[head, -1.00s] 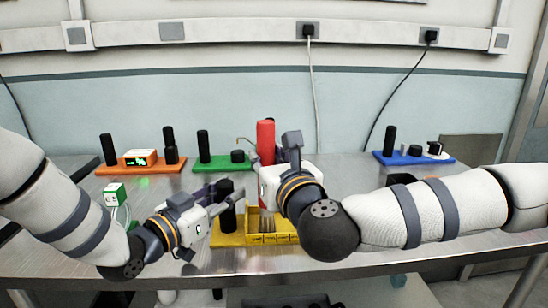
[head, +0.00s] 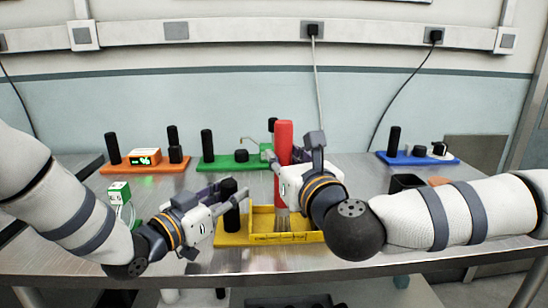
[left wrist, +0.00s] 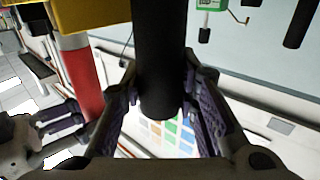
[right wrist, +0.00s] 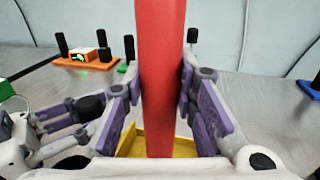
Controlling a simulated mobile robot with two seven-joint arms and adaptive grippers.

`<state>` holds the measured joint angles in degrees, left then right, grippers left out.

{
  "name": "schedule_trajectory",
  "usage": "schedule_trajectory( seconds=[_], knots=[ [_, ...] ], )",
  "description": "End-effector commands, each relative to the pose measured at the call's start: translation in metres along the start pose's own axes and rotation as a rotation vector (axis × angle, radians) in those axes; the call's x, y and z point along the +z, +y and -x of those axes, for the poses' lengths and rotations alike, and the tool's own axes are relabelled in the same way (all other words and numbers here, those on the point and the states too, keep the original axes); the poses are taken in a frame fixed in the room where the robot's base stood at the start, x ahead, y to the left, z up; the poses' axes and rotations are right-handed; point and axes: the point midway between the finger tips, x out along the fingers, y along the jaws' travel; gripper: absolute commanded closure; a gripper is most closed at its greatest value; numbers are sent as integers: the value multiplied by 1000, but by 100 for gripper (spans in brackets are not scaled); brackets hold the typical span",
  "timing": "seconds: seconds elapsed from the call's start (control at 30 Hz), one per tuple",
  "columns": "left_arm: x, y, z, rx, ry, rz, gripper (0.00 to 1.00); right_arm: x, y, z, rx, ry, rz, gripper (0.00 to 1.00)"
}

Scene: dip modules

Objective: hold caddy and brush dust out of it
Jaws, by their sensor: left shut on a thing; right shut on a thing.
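The yellow caddy (head: 230,240) rests on the table, with a black upright post at its left and an open tray (head: 285,238) at its right. My left gripper (head: 233,200) is shut on the black post (left wrist: 158,60), which stands between its fingers in the left wrist view. My right gripper (head: 284,160) is shut on the upright red handle of the brush (head: 283,135). The handle also fills the middle of the right wrist view (right wrist: 161,70). The brush's bristles (head: 283,222) point down inside the tray. I cannot make out any dust.
Behind are an orange module (head: 147,168) with a lit display, a green module (head: 225,162) and a blue module (head: 420,159). A small green-and-white device (head: 119,191) stands at left. A dark open box (head: 403,183) is partly behind my right arm.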

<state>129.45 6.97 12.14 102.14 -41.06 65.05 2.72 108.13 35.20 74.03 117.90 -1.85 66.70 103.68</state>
Motion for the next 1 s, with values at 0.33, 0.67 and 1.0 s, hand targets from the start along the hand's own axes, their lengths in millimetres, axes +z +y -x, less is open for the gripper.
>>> schedule_trajectory(
  seconds=[0.33, 0.67, 1.0],
  knots=[
    [-1, 0, 0, 0, 2, -1, 100, 0, -19, 5, 0, -1, 0, 100],
    [-1, 0, 0, 0, 2, -1, 100, 0, -37, 10, -1, -1, 0, 100],
    [-1, 0, 0, 0, 2, -1, 100, 0, -43, -4, 1, -1, 0, 100]
  ],
)
